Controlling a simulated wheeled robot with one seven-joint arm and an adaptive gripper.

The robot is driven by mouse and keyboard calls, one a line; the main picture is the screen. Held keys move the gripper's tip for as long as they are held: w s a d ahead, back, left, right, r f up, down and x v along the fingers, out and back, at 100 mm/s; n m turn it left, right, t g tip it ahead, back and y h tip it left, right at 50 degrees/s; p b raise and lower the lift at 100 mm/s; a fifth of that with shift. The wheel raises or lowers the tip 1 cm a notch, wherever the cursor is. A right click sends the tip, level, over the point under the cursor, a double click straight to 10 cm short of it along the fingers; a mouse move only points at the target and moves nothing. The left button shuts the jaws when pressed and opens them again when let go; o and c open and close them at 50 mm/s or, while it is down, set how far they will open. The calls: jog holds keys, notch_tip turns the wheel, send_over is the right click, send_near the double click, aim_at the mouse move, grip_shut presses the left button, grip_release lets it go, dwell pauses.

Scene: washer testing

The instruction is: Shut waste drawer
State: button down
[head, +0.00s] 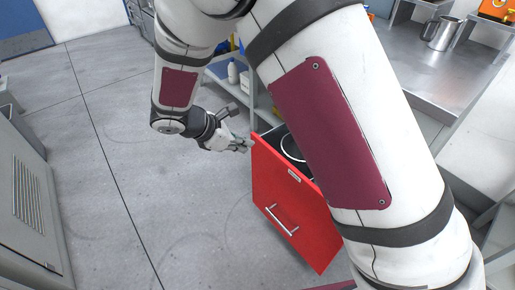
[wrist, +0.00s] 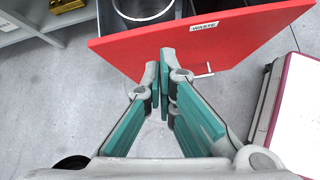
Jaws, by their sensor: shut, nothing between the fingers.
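The waste drawer has a red front (head: 288,205) with a silver bar handle, and it stands pulled out in the head view. My arm hides its right side. In the wrist view its red front (wrist: 135,48) carries a "WASTE" label, and a round metal-rimmed bin (wrist: 143,12) sits inside. The bin's rim also shows in the head view (head: 287,150). My gripper (head: 247,146) is at the drawer's upper left corner in the head view. In the wrist view my gripper's fingers (wrist: 165,60) are shut and empty, pointing at the red front; I cannot tell whether they touch it.
A steel counter (head: 432,65) with a metal pitcher (head: 441,33) is at the upper right. Shelves with bottles (head: 233,72) stand behind my gripper. A grey cabinet (head: 30,205) is at the left. The grey floor (head: 110,120) between is clear.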

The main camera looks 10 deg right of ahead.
jog(key=w+a+f+n+t+b, duration=0.1)
jog(key=a+f+n, duration=0.2)
jog(key=f, duration=0.4)
jog(key=b, duration=0.4)
send_near(270, 159)
jog(key=shift+x, duration=2.4)
jog(key=shift+w+a, duration=0.1)
jog(key=shift+w, duration=0.05)
jog(key=w+d, duration=0.8)
jog(key=d, duration=0.6)
jog(key=w+d+p, duration=0.1)
jog(key=w+d, duration=0.7)
jog(key=d, duration=0.6)
jog(key=shift+d, duration=0.2)
jog(key=shift+w+d, duration=0.1)
jog(key=shift+w, duration=0.05)
